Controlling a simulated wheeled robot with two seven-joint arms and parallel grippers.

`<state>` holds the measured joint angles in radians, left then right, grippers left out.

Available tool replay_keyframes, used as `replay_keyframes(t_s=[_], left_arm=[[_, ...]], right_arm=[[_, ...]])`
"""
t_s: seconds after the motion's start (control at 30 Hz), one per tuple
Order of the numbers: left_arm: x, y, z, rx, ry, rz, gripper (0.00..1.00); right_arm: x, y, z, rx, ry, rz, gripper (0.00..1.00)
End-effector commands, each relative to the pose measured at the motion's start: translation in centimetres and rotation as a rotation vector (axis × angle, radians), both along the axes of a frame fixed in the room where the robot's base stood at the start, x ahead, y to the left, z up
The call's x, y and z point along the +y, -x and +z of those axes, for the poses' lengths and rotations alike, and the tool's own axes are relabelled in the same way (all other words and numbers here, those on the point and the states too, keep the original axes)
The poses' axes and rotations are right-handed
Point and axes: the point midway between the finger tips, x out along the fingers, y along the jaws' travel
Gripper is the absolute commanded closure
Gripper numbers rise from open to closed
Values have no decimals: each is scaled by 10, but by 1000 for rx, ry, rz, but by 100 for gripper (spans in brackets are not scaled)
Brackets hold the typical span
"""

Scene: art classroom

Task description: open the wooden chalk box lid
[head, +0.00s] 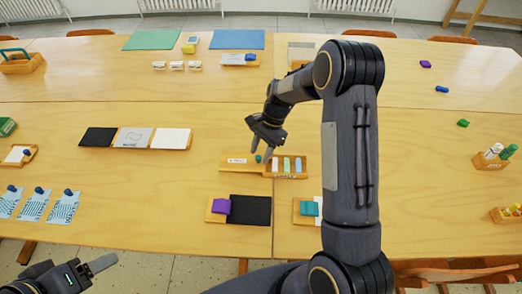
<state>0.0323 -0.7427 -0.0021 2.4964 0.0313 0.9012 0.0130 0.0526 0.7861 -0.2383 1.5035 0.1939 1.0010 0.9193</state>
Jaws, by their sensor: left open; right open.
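The wooden chalk box (299,176) lies near the middle of the table. Pale chalk sticks in several colours show in its right half. The lid (236,161), light with a small label, lies at the box's left part. A small teal knob (258,158) shows near the lid's right end. My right gripper (260,153) is open, pointing down around or just above the knob; I cannot tell whether it touches. My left gripper (78,270) is open and empty at the bottom left, off the table's front edge and partly cut off.
Black, grey and white panels (171,138) lie left of the box. A purple block (221,206) with a black panel and a teal block (308,208) on a wooden holder lie in front. A marker holder (481,162) stands at the right. The table between is clear.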

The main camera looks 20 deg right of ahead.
Motion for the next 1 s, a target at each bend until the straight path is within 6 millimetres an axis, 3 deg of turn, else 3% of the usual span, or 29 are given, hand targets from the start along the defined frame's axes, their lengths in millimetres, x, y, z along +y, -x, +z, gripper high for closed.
replay_keyframes(t_s=[0.17,0.6,1.0], left_arm=[[0,0,-1,0,0,0,34],[0,0,-5,0,0,0,34],[0,0,-5,0,0,0,34]], right_arm=[[-2,-1,6,-1,1,0,59],[-26,-9,66,-3,0,-1,59],[-29,-10,72,0,0,0,59]])
